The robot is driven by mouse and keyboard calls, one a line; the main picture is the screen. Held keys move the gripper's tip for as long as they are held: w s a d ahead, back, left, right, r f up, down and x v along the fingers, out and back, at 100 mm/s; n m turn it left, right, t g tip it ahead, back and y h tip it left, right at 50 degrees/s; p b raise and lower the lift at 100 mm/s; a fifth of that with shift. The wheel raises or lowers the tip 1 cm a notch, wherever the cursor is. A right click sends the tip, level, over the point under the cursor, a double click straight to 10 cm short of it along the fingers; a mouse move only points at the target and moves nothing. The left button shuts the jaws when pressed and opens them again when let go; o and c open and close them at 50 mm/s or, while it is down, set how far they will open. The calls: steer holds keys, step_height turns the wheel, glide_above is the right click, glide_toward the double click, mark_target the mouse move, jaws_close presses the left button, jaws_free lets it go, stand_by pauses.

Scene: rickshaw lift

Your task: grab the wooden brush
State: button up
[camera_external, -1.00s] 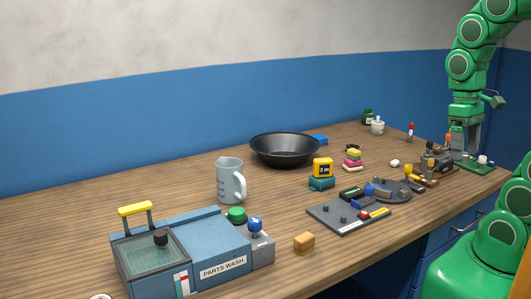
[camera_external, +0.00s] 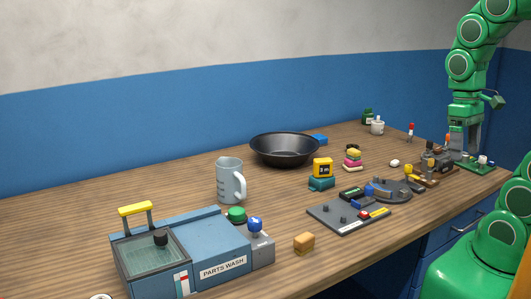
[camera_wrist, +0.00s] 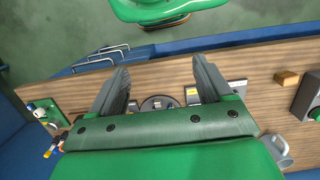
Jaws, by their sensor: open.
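A small tan, wood-coloured block (camera_external: 304,243) lies on the table near the front edge, right of the blue parts washer. It looks most like the wooden brush, but no bristles can be made out. The same block shows in the wrist view (camera_wrist: 286,78) at the upper right, outside my jaws. My gripper (camera_external: 464,152) points down over the far right end of the table, far from the block. In the wrist view my gripper (camera_wrist: 161,66) has its two fingers spread wide with nothing held between them.
The blue parts washer (camera_external: 222,246) with a yellow handle stands front left. A grey mug (camera_external: 229,180), a black bowl (camera_external: 284,149), and a dark tool tray (camera_external: 338,217) stand between it and my arm. Small clutter surrounds my gripper. Bare table lies around the tan block.

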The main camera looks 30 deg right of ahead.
steer(key=shift+a, duration=0.1)
steer(key=w+a+f+m+g+y, duration=0.1)
steer(key=w+a+f+y, duration=0.1)
steer(key=w+a, duration=0.3)
steer(key=w+a+f+g+y, duration=0.1)
steer(key=w+a+f+y, duration=0.1)
steer(key=a, duration=0.5)
steer(key=m+g+y, duration=0.3)
steer(key=m+y, duration=0.4)
steer(key=m, duration=0.3)
glide_toward(300, 249)
steer(key=shift+s, duration=0.7)
steer(key=shift+w+a+f+m+y, duration=0.3)
steer(key=shift+f+m, duration=0.1)
steer(key=shift+f, duration=0.1)
steer(key=shift+s+a+f, duration=0.15)
steer(key=shift+a+f, duration=0.1)
steer(key=shift+x, duration=3.6)
steer(key=shift+a+r, duration=0.1)
steer(key=shift+r, duration=0.05)
